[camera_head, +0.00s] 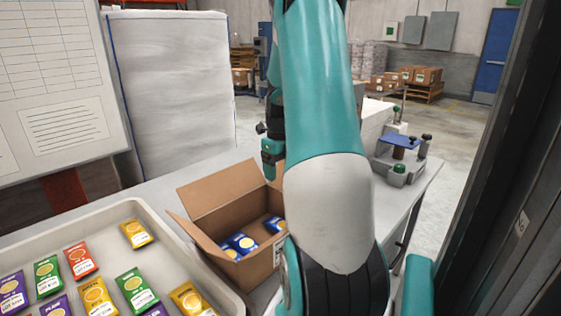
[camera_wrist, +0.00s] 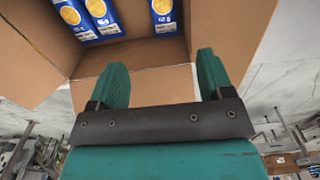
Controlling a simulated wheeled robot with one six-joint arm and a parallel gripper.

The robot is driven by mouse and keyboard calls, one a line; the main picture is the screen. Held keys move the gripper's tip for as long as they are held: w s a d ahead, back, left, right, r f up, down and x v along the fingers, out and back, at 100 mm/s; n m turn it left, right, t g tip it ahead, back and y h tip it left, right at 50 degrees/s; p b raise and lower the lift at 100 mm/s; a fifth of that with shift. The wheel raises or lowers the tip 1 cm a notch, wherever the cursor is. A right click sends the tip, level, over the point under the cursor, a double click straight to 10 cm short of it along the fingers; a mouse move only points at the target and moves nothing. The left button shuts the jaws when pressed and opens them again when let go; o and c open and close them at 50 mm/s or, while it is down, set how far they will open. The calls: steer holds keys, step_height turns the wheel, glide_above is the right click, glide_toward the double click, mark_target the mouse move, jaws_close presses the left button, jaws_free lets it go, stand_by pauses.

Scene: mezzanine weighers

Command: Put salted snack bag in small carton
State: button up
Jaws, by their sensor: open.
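The small carton (camera_head: 210,208) is an open brown cardboard box on the table, with its flaps spread. Blue snack bags (camera_head: 241,243) with a yellow round print lie inside it; three show in the wrist view (camera_wrist: 103,14). Their labels are too small to read, so I cannot tell which bag is the salted one. My gripper (camera_wrist: 162,72) is open with nothing between its fingers, over a carton flap and the near wall in the wrist view. In the head view, my gripper (camera_head: 269,158) shows above the carton's far side. My arm hides the carton's right part.
A pale tray (camera_head: 190,246) at the left holds several purple, green, red and yellow bags, none blue. A grey device (camera_head: 400,165) stands at the table's far right end. A board with sheets (camera_head: 60,95) rises behind the tray.

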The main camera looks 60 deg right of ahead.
steer(key=shift+r, duration=1.7)
steer(key=w+a+r+n, duration=0.1)
steer(key=w+a+n, duration=0.2)
steer(key=a+n, duration=0.5)
steer(key=w+a+r+n+t+y, duration=0.1)
steer(key=w+a+r+n, duration=0.1)
steer(key=a+n, duration=0.65)
steer(key=w+a+r+n, duration=0.1)
steer(key=w+a+n, duration=0.2)
steer(key=a+n, duration=0.55)
steer(key=s+a+n+y, duration=0.1)
steer(key=s+a+n, duration=0.4)
steer(key=a+n, duration=0.2)
steer(key=s+a+r+n+y, duration=0.1)
steer(key=s+a+n, duration=0.4)
steer(key=a+n, duration=0.2)
steer(key=s+a+n+g+y, duration=0.1)
steer(key=s+a+n, duration=0.3)
steer(key=a+n, duration=0.3)
steer(key=a, duration=0.3)
steer(key=shift+s+r+n, duration=0.35)
steer(key=shift+s+n, duration=0.05)
